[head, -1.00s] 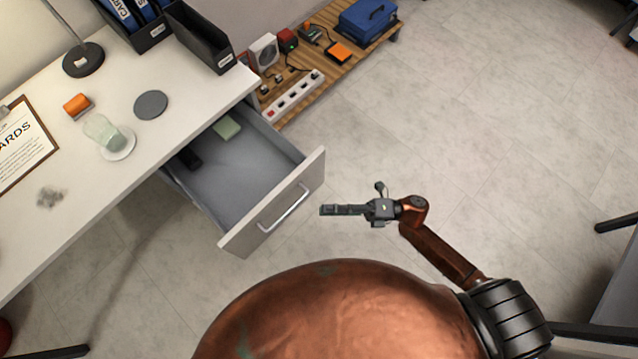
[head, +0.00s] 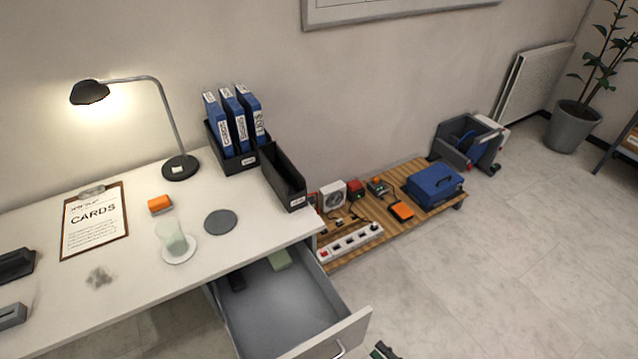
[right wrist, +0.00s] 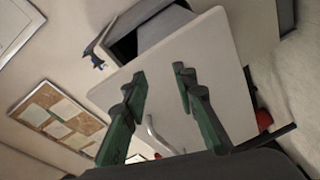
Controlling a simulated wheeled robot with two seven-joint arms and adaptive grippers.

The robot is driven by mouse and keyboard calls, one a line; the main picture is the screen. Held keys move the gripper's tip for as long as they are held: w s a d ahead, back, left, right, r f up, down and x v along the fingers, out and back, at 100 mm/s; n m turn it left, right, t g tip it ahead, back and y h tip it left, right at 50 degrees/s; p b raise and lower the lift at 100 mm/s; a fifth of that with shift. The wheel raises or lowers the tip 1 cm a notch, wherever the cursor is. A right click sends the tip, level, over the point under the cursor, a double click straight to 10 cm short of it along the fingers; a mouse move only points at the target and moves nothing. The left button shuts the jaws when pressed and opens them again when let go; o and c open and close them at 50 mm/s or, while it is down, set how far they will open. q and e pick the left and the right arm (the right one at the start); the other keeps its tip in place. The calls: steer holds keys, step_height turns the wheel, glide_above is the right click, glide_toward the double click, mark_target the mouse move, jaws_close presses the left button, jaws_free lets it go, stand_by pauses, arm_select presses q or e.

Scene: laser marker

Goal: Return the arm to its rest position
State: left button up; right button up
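My right gripper (head: 384,351) shows only as a small piece at the bottom edge of the head view, just right of the open drawer's front (head: 335,338). In the right wrist view my right gripper (right wrist: 160,76) has its two green-and-black fingers spread, with nothing between the tips. Beyond them is the pale drawer front (right wrist: 190,90) with its curved metal handle (right wrist: 157,136). I cannot tell the exact gap between fingers and handle. The rest of my right arm is out of the head view. My left gripper is in neither view.
The white desk (head: 110,275) holds a lamp (head: 180,167), clipboard (head: 94,218), glass on a white coaster (head: 171,238), grey disc (head: 220,221) and blue binders (head: 240,118). The drawer (head: 275,305) stands open.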

steer(key=d+f+m+h, duration=0.6)
steer(key=d+f+m, duration=0.1)
steer(key=f, duration=0.1)
steer(key=s+d+f+m+g+h, duration=0.5)
steer(key=s+d+f+m, duration=0.25)
steer(key=s+f, duration=0.45)
arm_select(q)
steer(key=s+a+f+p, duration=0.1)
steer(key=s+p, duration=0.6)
steer(key=p, duration=0.2)
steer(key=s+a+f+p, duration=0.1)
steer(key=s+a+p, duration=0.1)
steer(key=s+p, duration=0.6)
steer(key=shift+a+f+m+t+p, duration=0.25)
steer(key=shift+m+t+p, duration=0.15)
steer(key=shift+p, duration=0.7)
arm_select(e)
steer(key=s+f+m+g, duration=0.2)
steer(key=s+f, duration=0.1)
steer(key=s, duration=1)
steer(key=s+f+m+g, duration=0.2)
steer(key=s+f+g, duration=0.1)
steer(key=s, duration=1)
steer(key=s+d+f+m+g, duration=0.1)
steer(key=s+f+m+g, duration=0.1)
steer(key=s, duration=1)
step_height(320, 180, down, 2)
steer(key=shift+s+f+g+h, duration=0.1)
steer(key=shift+s+g+h, duration=0.2)
steer(key=shift+s+g, duration=0.15)
